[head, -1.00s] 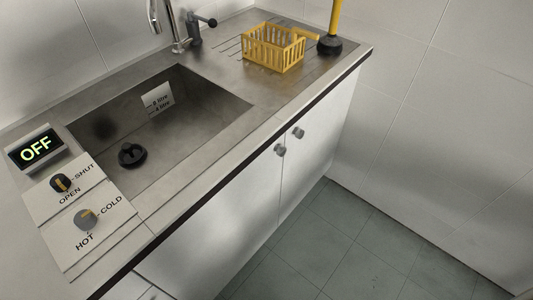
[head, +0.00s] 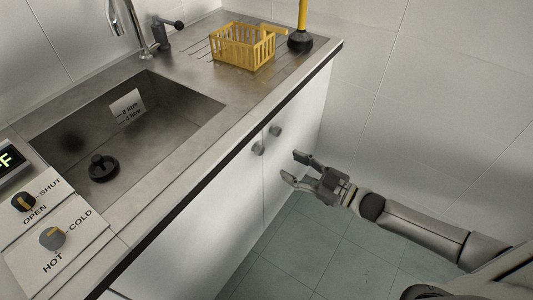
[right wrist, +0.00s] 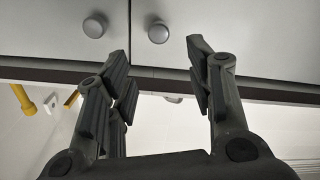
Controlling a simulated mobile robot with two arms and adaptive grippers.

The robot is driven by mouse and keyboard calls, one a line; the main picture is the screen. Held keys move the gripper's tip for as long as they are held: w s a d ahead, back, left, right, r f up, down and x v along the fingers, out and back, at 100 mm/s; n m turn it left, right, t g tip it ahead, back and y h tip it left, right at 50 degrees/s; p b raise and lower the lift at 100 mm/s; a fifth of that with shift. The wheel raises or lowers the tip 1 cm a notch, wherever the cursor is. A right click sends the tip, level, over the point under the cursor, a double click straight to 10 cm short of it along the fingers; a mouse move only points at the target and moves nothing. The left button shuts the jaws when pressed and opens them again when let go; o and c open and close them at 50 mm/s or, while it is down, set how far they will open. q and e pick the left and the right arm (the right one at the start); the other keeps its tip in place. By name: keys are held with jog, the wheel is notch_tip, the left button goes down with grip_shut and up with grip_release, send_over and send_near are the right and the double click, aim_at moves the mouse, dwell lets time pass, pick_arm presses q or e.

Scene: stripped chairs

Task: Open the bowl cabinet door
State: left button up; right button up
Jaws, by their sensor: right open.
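The white cabinet under the sink has two closed doors, a left door (head: 205,223) and a right door (head: 295,126). Each has a round grey knob near the seam: the left knob (head: 258,149) and the right knob (head: 275,131). No marking shows which is the bowl cabinet door. My right gripper (head: 293,167) is open and empty, in front of the doors and apart from the knobs. In the right wrist view, the open fingers (right wrist: 156,52) point at the doors, with one knob (right wrist: 158,33) between their tips and the other (right wrist: 95,27) to the left. My left gripper is out of view.
The steel counter (head: 112,212) with its dark front edge overhangs the doors. On it stand a yellow rack (head: 243,47) and a plunger (head: 300,38). A white wall (head: 440,120) lies to the right. The tiled floor (head: 310,245) in front is clear.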

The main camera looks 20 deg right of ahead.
aim_at(262, 151)
jog(key=x, duration=0.9)
jog(key=shift+w+a, duration=0.25)
jog(key=shift+w, duration=0.1)
jog(key=shift+c, duration=0.5)
grip_shut()
